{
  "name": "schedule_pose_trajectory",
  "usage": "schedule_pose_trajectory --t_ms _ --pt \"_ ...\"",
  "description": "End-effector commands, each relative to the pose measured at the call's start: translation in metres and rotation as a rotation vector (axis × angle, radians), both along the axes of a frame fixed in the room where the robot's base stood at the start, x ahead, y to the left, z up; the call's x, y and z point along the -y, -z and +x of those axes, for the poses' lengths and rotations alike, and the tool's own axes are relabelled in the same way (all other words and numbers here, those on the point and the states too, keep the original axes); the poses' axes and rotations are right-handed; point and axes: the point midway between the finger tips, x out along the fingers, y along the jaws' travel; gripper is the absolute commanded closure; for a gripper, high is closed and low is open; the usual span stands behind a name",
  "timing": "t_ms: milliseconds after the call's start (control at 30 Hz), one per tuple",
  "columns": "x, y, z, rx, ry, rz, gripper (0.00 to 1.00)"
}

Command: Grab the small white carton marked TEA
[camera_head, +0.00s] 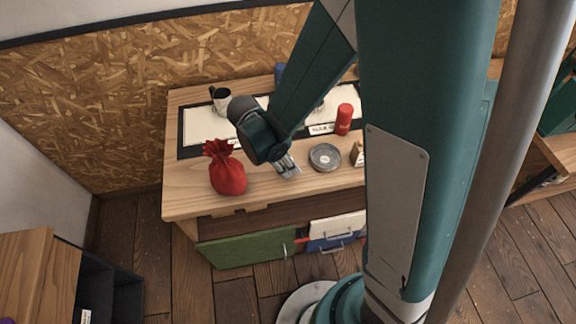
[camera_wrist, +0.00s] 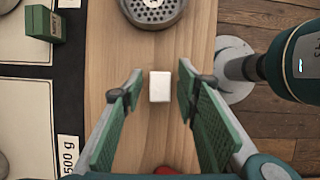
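A small white carton (camera_wrist: 160,87) stands on the wooden bench top (camera_wrist: 150,45) in the wrist view. Its plain pale top faces the camera, and no TEA marking is visible. My gripper (camera_wrist: 160,70) is open, with one green-padded finger on each side of the carton. There is a gap between each finger and the carton, so they do not appear to touch. In the head view my gripper (camera_head: 288,166) points down at the bench, and I cannot make out the carton there.
A grey round tin (camera_head: 325,157) is right of my gripper; a red pouch (camera_head: 227,175) is left. A red canister (camera_head: 344,120), a mug (camera_head: 221,100) and a small brown item (camera_head: 357,154) also stand there. A green box (camera_wrist: 42,23) is at upper left.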

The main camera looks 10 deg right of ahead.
Motion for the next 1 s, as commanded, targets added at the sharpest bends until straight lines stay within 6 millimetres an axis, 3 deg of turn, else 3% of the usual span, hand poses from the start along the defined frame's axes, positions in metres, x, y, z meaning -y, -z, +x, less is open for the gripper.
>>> schedule_pose_trajectory --t_ms 33,167,667,1000 --pt "0.000 0.000 0.000 0.000 0.000 0.000 0.76" --pt "0.000 0.000 0.000 0.000 0.000 0.000 0.93" --pt "0.000 -0.003 0.000 0.000 0.000 0.000 0.93" --pt "0.000 -0.027 0.000 0.000 0.000 0.000 0.93"
